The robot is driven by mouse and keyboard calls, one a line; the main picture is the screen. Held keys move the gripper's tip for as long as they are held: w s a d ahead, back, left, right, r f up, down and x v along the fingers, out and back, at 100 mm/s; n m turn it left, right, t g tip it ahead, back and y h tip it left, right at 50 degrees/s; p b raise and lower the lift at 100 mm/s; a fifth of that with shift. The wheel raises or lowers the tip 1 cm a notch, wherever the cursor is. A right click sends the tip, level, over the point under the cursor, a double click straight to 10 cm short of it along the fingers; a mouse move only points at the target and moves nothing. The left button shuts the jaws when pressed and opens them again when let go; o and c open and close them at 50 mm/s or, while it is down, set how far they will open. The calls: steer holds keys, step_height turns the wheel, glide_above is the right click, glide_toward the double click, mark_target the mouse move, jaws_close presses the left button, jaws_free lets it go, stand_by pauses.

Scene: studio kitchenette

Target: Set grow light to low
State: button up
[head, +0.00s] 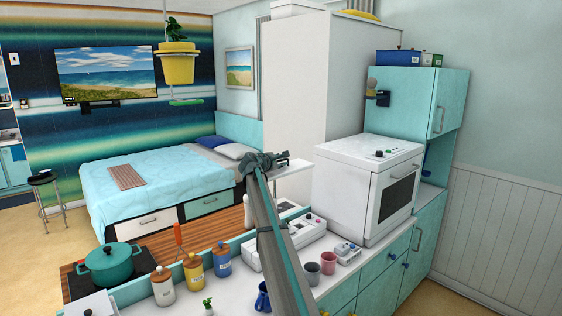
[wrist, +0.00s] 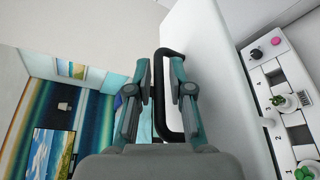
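My gripper (head: 265,160) is raised over the counter in the head view, in front of the tall white cabinet (head: 293,85). In the wrist view my gripper (wrist: 160,75) is open. A bar of a black loop handle (wrist: 158,110) runs between its fingers; I cannot tell whether they touch it. The handle is beside a large white panel (wrist: 205,65). At the right is a white unit (wrist: 282,105) with small potted plants, printed numbers, a black knob (wrist: 256,54) and a pink knob (wrist: 276,41). I see no clearly marked grow light or low setting.
The counter holds a white device (head: 290,240), a pink mug (head: 328,263), a grey mug (head: 312,275) and several canisters. A white oven (head: 367,185) stands to the right. A yellow hanging planter (head: 178,68) is at upper left. The bed (head: 150,180) lies behind.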

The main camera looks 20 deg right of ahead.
jaws_close()
step_height(320, 180, down, 13)
steer(key=b, duration=0.6)
steer(key=shift+s+r, duration=0.15)
steer(key=shift+r, duration=0.05)
jaws_free()
